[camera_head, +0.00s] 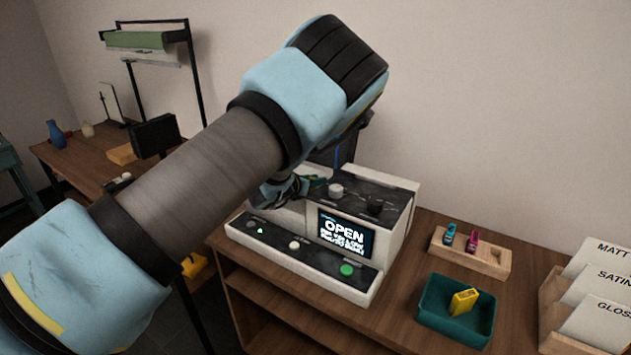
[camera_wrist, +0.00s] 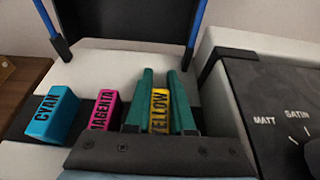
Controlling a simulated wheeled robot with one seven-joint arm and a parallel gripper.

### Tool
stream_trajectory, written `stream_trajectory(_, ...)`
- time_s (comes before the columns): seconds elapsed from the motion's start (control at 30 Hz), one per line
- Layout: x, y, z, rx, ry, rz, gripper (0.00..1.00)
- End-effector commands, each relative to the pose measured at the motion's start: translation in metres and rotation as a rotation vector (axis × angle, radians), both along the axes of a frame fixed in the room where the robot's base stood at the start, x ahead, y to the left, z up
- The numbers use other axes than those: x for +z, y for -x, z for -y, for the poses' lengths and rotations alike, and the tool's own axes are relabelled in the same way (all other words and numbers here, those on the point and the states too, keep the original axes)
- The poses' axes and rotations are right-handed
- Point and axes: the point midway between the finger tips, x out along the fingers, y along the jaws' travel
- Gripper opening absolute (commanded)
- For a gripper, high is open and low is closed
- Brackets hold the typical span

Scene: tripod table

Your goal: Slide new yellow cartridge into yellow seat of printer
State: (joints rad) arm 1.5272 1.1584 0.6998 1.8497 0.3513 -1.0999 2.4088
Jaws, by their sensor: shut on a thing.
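The printer (camera_head: 290,262) stands on the table with its lid up, partly hidden by my arm. Its screen (camera_head: 345,236) reads OPEN above smaller lines that are hard to read. In the wrist view my gripper (camera_wrist: 160,85) has its green fingers on both sides of the yellow cartridge (camera_wrist: 159,108), shut on it. The held cartridge is in line with the cyan cartridge (camera_wrist: 52,115) and the magenta cartridge (camera_wrist: 104,110), to the right of both. I cannot tell how deep it sits, since its lower part is hidden. In the head view my gripper (camera_head: 300,186) is mostly behind my arm.
A green tray (camera_head: 428,312) right of the printer holds another yellow cartridge (camera_head: 464,301). A wooden rack (camera_head: 495,262) behind it holds one cyan and one magenta cartridge. A paper holder (camera_head: 550,305) with labelled sheets stands at far right. The raised lid (camera_wrist: 90,8) rises beyond my fingers.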

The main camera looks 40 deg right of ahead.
Motion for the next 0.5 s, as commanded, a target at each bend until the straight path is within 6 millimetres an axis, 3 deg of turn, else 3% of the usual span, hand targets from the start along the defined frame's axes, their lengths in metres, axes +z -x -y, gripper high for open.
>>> stream_trajectory(0.3,-0.0069,0.0012,-0.0017,0.000,-0.012,-0.003,0.00)
stream_trajectory(0.33,-0.0072,0.0012,-0.0018,0.001,-0.012,-0.003,0.25)
stream_trajectory(0.5,-0.0088,0.0021,-0.0021,-0.001,-0.015,-0.004,0.44)
